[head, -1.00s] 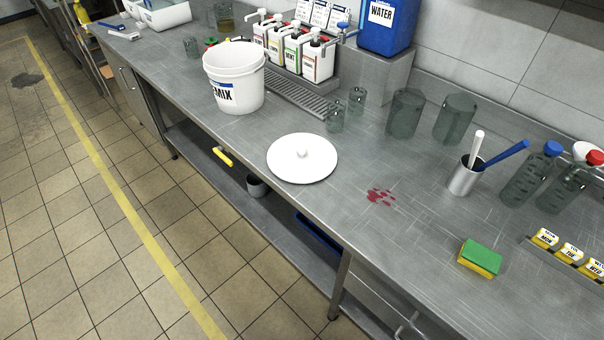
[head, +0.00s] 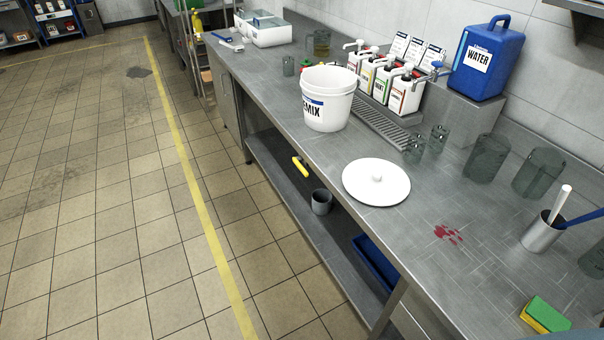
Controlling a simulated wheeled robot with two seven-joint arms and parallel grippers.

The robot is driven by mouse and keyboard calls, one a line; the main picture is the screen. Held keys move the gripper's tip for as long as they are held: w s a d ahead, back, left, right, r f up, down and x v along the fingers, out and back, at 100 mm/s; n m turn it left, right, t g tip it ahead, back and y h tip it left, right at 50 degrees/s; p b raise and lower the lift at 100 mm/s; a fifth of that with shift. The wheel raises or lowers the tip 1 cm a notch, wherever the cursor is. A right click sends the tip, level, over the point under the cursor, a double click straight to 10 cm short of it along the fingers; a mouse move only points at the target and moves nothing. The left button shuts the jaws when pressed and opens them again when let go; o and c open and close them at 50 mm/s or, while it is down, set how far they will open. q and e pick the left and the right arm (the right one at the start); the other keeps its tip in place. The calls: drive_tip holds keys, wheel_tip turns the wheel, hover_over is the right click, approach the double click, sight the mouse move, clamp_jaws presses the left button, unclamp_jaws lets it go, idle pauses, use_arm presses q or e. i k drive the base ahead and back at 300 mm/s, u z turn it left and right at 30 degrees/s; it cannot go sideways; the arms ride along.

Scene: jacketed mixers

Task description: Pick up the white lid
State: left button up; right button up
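The white lid (head: 376,190) is a round, flat disc with a small knob in its centre. It lies knob up on the steel counter (head: 330,160), close to the front edge. The white bucket labelled MIX (head: 328,100) stands upright and open to the left of and behind the lid, apart from it. Neither of my grippers shows in the head view.
Glass beakers (head: 487,158) stand behind the lid. Pump dispensers (head: 384,80) and a blue water container (head: 487,58) are at the back. A red spill (head: 448,234) and a sponge (head: 545,315) lie to the right. The counter around the lid is bare.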

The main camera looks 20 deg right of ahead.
sight(376, 182)
drive_tip(key=u, duration=0.55)
drive_tip(key=i, duration=1.55)
drive_tip(key=z, duration=2.25)
